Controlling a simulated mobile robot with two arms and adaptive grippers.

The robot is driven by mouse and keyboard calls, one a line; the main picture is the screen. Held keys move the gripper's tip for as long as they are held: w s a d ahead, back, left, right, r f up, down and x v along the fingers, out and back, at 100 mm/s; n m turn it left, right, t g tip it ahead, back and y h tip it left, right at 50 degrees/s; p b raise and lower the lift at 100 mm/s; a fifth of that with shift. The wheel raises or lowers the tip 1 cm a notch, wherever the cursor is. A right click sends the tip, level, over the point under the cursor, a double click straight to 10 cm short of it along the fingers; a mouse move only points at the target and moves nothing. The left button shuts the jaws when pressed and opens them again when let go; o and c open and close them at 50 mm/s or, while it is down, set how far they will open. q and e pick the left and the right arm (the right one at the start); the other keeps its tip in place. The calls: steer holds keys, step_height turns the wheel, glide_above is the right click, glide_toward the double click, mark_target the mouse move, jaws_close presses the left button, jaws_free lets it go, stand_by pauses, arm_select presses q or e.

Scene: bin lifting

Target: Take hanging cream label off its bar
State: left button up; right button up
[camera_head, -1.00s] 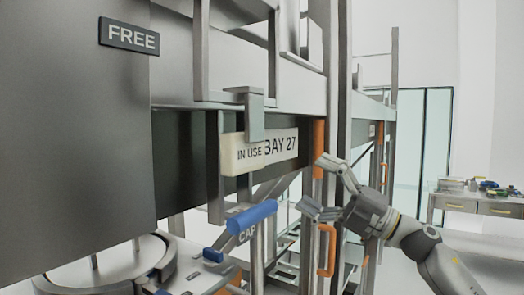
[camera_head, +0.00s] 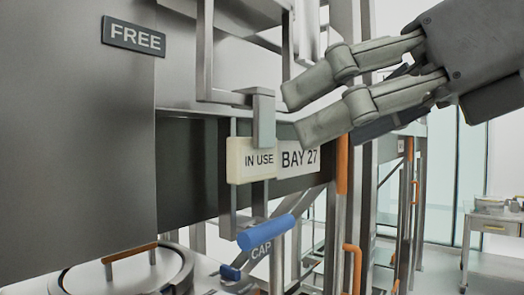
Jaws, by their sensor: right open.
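The cream label (camera_head: 236,162) reads IN USE and hangs upright below a grey bracket (camera_head: 263,118), in front of a dark rail. The bracket's lower end overlaps the label's top. My right gripper (camera_head: 303,113) reaches in from the upper right, open and empty. Its two fingers point left, one above the other, with the tips up and to the right of the label and apart from it. My left gripper is not in view.
A white BAY 27 plate (camera_head: 300,160) sits right beside the label. A blue CAP handle (camera_head: 266,232) is below. A dark FREE sign (camera_head: 133,36) is on the grey panel at left. Orange-marked posts (camera_head: 342,165) stand at right, and a side table (camera_head: 490,222) is farther back.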

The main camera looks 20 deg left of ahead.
mark_target(260, 154)
steer(key=p+x, duration=0.1)
steer(key=x, duration=0.4)
steer(key=p+x, duration=0.3)
steer(key=x, duration=0.1)
steer(key=shift+w+a, duration=0.1)
steer(key=shift+w+a+f, duration=0.2)
steer(key=shift+a+f, duration=0.1)
steer(key=shift+a, duration=0.15)
steer(key=shift+s+d, duration=0.1)
steer(key=shift+d, duration=0.1)
steer(key=c, duration=0.5)
steer(key=shift+a, duration=0.1)
steer(key=c, duration=0.5)
